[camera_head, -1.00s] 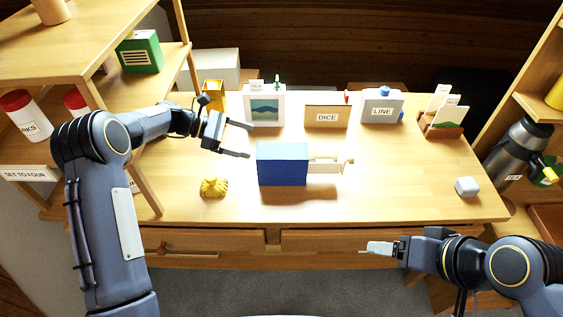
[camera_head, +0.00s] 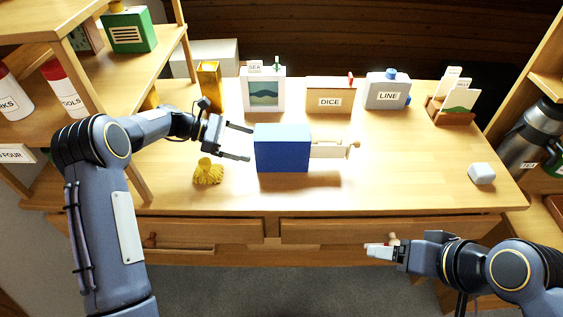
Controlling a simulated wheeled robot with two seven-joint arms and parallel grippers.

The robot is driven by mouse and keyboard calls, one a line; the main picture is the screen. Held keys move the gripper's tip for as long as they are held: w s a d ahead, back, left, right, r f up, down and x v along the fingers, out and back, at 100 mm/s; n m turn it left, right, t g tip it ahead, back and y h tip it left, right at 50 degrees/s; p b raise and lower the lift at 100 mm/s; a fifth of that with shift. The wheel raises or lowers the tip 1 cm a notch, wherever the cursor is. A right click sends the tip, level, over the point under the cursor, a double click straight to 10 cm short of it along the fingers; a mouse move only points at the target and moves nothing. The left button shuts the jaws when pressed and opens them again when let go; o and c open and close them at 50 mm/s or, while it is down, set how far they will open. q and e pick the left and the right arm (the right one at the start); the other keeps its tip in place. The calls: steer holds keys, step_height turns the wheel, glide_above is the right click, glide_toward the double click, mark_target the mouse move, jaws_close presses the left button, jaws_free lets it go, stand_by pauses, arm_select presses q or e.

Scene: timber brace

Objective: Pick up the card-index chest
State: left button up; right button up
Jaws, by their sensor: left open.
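The blue card-index chest (camera_head: 282,150) stands on the middle of the wooden desk. A pale drawer-like part (camera_head: 331,149) with a small knob sticks out of its right side. My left gripper (camera_head: 250,144) is open and empty, its two fingers pointing right at the chest's left side. The fingertips are close to that side; I cannot tell whether they touch it. My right gripper (camera_head: 370,252) is low in front of the desk's drawers, away from the chest, and its finger gap is not clear.
A yellow ribbed object (camera_head: 208,172) lies just below my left gripper. A framed picture (camera_head: 263,92), a DICE box (camera_head: 331,97), a grey LINE box (camera_head: 387,92) and a card holder (camera_head: 451,106) stand behind. A pale block (camera_head: 481,173) sits right. The desk's front right is clear.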

mark_target(268, 152)
arm_select(q)
steer(key=shift+f, duration=0.65)
steer(key=shift+x, duration=1.15)
steer(key=x, duration=0.5)
steer(key=shift+s+d+f, duration=0.1)
steer(key=shift+d+f, duration=0.05)
steer(key=shift+d, duration=0.1)
steer(key=c, duration=1.3)
arm_select(e)
steer(key=shift+f, duration=0.45)
